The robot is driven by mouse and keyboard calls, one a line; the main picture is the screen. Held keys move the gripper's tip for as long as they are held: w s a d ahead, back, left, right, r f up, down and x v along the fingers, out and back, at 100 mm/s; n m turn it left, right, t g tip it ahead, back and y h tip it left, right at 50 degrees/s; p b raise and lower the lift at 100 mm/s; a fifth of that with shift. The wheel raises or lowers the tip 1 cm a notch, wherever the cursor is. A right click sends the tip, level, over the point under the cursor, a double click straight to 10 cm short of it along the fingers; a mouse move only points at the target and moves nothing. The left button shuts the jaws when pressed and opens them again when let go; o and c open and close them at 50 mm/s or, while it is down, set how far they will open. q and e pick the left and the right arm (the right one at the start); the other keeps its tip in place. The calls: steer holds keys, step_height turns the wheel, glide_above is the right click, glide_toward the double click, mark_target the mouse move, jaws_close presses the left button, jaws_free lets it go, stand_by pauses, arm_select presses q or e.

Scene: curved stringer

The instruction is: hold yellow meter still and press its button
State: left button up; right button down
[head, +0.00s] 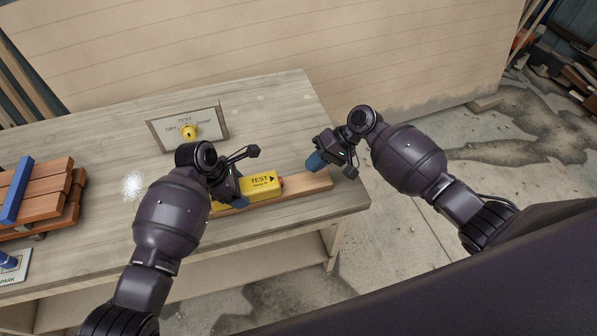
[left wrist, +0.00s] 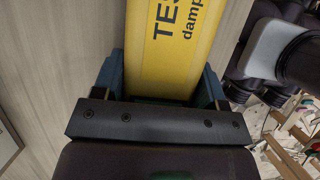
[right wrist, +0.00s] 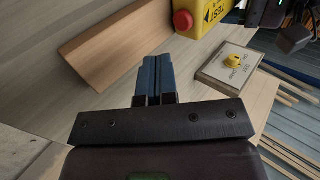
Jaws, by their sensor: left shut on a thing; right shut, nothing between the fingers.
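The yellow meter (head: 260,187), marked "TEST", lies on a wooden board (head: 309,184) on the workbench. Its red button (head: 282,182) is on its right end; the button also shows in the right wrist view (right wrist: 183,20). My left gripper (head: 228,190) is shut on the meter near its left end. In the left wrist view the meter's yellow body (left wrist: 175,50) lies between the blue fingers. My right gripper (head: 315,162) is shut and empty, up and to the right of the button and apart from it. Its blue fingers (right wrist: 154,75) are together.
A sign panel with a yellow knob (head: 189,131) stands behind the meter. Stacked reddish boards with a blue bar (head: 17,190) lie at the left, near a "PARK" plate (head: 14,268). A white speckled patch (head: 133,185) is on the bench (head: 110,140). The bench's right edge is close.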

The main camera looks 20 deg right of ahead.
steer(key=shift+v, duration=2.7)
arm_select(q)
steer(key=o, duration=1.2)
steer(key=shift+o, duration=0.4)
steer(key=shift+a+r, duration=0.1)
steer(key=shift+v, duration=2.35)
steer(key=v, duration=1.2)
